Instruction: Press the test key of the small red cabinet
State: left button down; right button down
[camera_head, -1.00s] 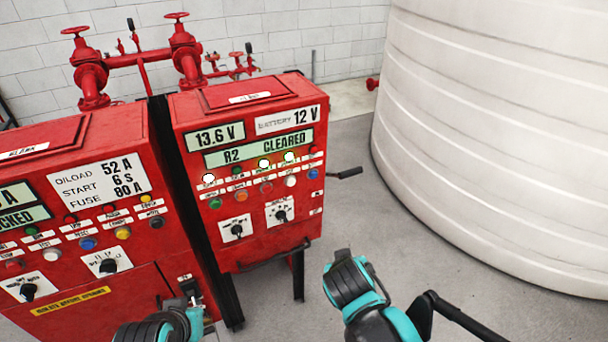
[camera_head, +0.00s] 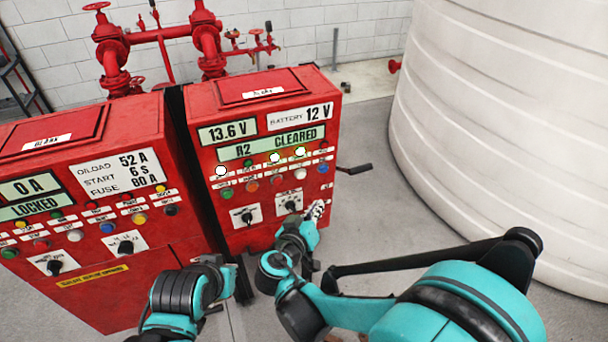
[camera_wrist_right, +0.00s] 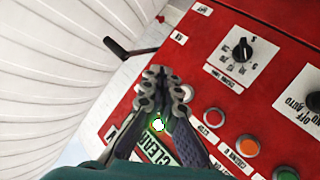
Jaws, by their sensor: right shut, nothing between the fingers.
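The small red cabinet (camera_head: 262,150) stands right of a wider red cabinet in the head view. Its panel has a display reading "R2 CLEARED" (camera_head: 272,146), lit white lamps, and a row of coloured keys, including a white key (camera_head: 300,173). I cannot tell which key is the test key; labels are too small. My right gripper (camera_head: 316,211) is shut and empty at the panel's lower right.
The wider red cabinet (camera_head: 100,190) is at left. A black crank handle (camera_head: 355,169) sticks out right of the small cabinet. A big white tank (camera_head: 500,130) fills the right side. Red pipes (camera_head: 160,45) and valves stand behind. Grey floor (camera_head: 365,220) lies between cabinet and tank.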

aim_at(301, 175)
jog(key=w+a, duration=0.3)
jog(key=w, duration=0.5)
jog(key=shift+a, duration=0.2)
jog(key=shift+w, duration=0.25)
dwell(1.3)
jog(key=shift+w+a, duration=0.15)
jog(key=shift+w, duration=0.05)
jog(key=shift+w+a, duration=0.15)
jog(key=shift+w, duration=0.25)
dwell(0.7)
dwell(0.3)
jog(key=shift+s+d+b, duration=0.35)
jog(key=shift+s, duration=0.45)
